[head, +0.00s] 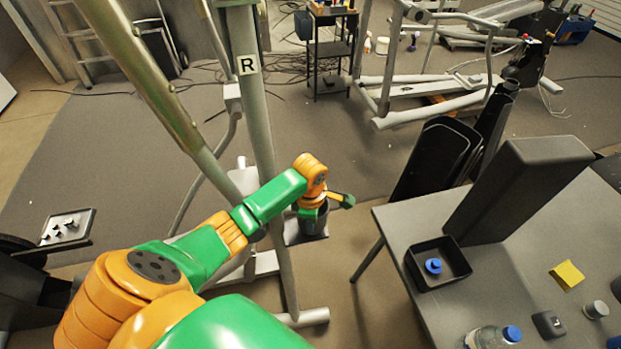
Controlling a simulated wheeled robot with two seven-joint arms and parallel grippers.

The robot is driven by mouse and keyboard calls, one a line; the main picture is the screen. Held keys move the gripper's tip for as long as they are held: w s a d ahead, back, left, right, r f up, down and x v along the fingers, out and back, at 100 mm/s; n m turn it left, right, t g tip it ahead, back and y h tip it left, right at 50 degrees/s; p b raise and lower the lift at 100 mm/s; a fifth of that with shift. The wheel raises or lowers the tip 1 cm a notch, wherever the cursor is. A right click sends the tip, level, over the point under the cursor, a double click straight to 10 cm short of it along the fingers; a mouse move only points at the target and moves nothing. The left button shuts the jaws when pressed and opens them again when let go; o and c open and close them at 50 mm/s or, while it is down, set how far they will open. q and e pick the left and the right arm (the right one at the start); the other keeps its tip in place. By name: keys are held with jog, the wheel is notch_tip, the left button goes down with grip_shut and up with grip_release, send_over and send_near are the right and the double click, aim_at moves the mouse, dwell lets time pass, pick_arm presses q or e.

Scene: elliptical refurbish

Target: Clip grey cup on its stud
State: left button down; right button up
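My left arm reaches in from the lower left, and my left gripper (326,205) is low beside the grey frame post marked R. A dark grey cup-like piece (313,224) shows just under and beside the gripper, over a flat grey plate (292,236) of the machine. The wrist and fingers partly cover the cup, so I cannot tell whether the fingers grip it or only stand around it. The stud is not visible; cup and gripper cover that spot. My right gripper is out of view.
Frame posts (255,120) stand close to my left arm. At right, a grey table (395,225) holds a black tray (416,263) with a blue-topped part, a tall grey block (520,190), a yellow note (567,274) and a bottle (487,339). A small tray of dark parts (84,219) is at left.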

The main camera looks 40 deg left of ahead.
pick_arm(q)
jog(key=shift+s+f, duration=0.1)
jog(key=shift+f, duration=0.2)
dwell(0.4)
jog(key=c, duration=1)
grip_release()
notch_tip(320, 180, up, 7)
